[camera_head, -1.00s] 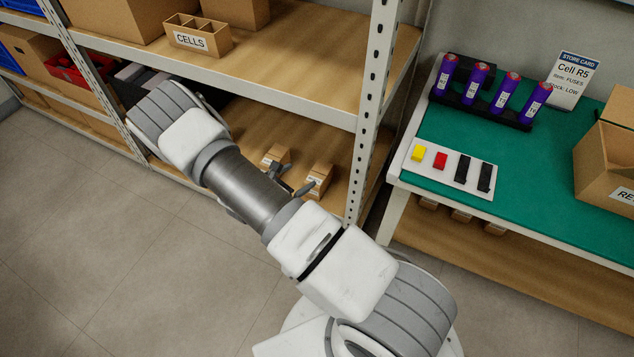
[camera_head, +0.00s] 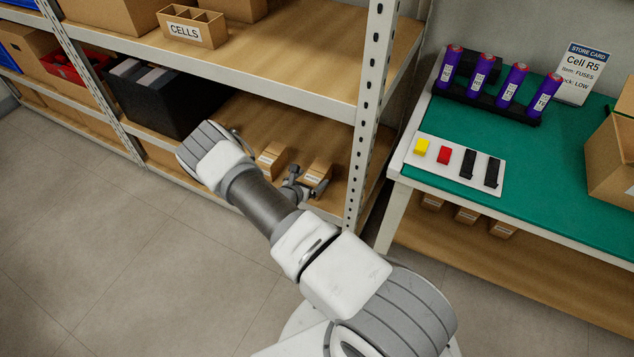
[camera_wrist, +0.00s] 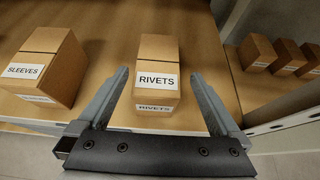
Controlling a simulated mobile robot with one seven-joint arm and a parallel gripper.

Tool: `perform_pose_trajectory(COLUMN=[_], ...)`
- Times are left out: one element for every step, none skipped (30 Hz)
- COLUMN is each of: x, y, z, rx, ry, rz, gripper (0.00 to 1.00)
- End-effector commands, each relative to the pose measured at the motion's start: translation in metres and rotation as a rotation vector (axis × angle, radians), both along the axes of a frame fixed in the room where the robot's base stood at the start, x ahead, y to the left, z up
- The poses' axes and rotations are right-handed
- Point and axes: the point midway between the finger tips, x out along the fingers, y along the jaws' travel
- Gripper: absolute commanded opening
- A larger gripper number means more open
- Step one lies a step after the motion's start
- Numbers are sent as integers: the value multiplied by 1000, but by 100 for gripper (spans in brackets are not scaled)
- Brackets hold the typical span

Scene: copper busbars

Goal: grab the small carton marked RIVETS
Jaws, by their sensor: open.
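The small carton marked RIVETS (camera_wrist: 157,58) stands upright on the wooden shelf in the wrist view, its white label facing me. My gripper (camera_wrist: 162,88) is open, with one finger on each side of the carton's front part and nothing shut between them. I cannot tell if either finger touches it. In the head view the RIVETS carton (camera_head: 318,172) is on the lower shelf near the right post, its label too small to read there. My gripper (camera_head: 303,190) is at its front, partly hidden by my arm.
A carton marked SLEEVES (camera_wrist: 45,68) stands to the left of RIVETS; it also shows in the head view (camera_head: 271,160). The shelf post (camera_head: 369,120) rises close on the right. Several cartons sit beyond it under the green-topped bench (camera_head: 540,175). The upper shelf (camera_head: 290,60) is overhead.

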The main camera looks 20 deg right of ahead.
Motion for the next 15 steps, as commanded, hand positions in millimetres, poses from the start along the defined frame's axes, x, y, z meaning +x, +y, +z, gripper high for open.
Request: perform_pose_trajectory(x=[2, 3, 4, 5, 6, 9, 12, 14, 18, 21, 23, 26, 28, 30, 32], y=[-2, -3, -4, -6, -7, -10, -13, -16, -19, -22, -24, -29, -32, -34, -36], z=[-2, -2, -3, -4, -6, -9, -12, -15, -18, -20, -22, -24, -25, -26, -27], rx=[0, 0, 0, 0, -2, -2, -1, -2, -1, -1, 0, 0, -1, -1, -2], ry=[-1, -1, -1, -1, -1, -1, -2, -1, -2, -2, -3, -2, -1, -2, -1], rz=[1, 1, 1, 1, 0, 0, 0, 0, 0, 0, 0, -1, -1, 0, 0], gripper=[100, 100, 100, 100, 100, 100, 100, 100, 100, 100, 100, 100, 100, 100, 100])
